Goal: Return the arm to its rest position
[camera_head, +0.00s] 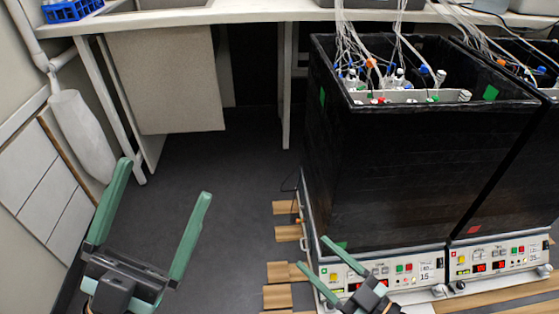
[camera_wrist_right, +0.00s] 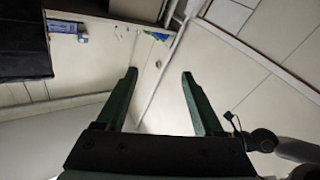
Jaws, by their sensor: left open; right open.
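My left gripper (camera_head: 160,190) is at the lower left of the head view. Its two green fingers are wide apart with nothing between them, over the dark floor. My right gripper (camera_head: 315,255) is at the bottom middle, in front of the shaker control panel numbered 15 (camera_head: 400,271). Its green fingers are apart and hold nothing. In the right wrist view the right gripper (camera_wrist_right: 160,75) also shows open and empty, with pale wall and ceiling surfaces behind it.
Black shaker boxes (camera_head: 420,170) with tubes and bottles stand at right. A second control panel (camera_head: 495,258) is beside the first. A white bench (camera_head: 220,14) with a blue rack (camera_head: 70,10) runs along the back. Wooden slats (camera_head: 280,272) lie low centre. Dark floor (camera_head: 220,180) is open.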

